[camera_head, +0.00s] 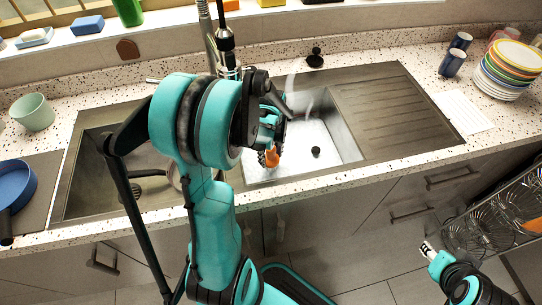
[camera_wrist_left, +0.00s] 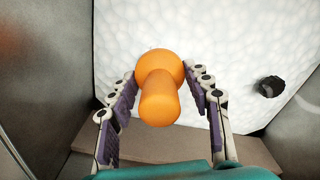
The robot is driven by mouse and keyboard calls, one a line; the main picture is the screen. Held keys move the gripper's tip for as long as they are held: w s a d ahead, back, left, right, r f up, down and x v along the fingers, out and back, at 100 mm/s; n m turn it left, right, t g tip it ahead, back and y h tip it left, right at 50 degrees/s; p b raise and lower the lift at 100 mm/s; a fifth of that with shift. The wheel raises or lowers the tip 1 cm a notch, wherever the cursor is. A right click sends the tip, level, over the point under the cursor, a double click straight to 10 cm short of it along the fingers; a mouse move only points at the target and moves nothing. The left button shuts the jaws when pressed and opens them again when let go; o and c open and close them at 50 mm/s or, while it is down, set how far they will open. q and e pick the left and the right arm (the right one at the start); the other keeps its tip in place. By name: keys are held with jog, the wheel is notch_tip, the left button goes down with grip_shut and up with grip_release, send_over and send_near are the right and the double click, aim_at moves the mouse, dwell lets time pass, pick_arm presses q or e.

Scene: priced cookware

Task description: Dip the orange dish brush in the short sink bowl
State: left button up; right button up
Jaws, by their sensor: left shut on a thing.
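The orange dish brush (camera_head: 272,157) is held in my left gripper (camera_head: 270,148), over the left part of the right-hand sink bowl (camera_head: 345,140). That bowl holds white, foamy-looking contents. In the left wrist view the brush's rounded orange handle (camera_wrist_left: 160,95) sits between the two purple-padded fingers, with the white surface (camera_wrist_left: 230,45) behind it. The bristle end is hidden in the wrist view, and I cannot tell whether it touches the white surface. My right gripper (camera_head: 428,250) is low at the right, in front of the cabinets, far from the sink; its opening is unclear.
The left sink bowl (camera_head: 85,165) is partly covered by my arm. A faucet (camera_head: 226,45) stands behind the bowls. A ribbed drainboard (camera_head: 385,105) lies to the right, with stacked plates (camera_head: 505,75) and mugs (camera_head: 452,63) beyond. A blue pan (camera_head: 15,185) sits far left.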

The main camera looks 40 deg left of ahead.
pick_arm(q)
notch_tip(320, 180, up, 17)
jog(key=p, duration=1.2)
jog(key=shift+f+p, duration=0.2)
jog(key=shift+p, duration=0.1)
jog(key=shift+r, duration=0.1)
dwell(0.6)
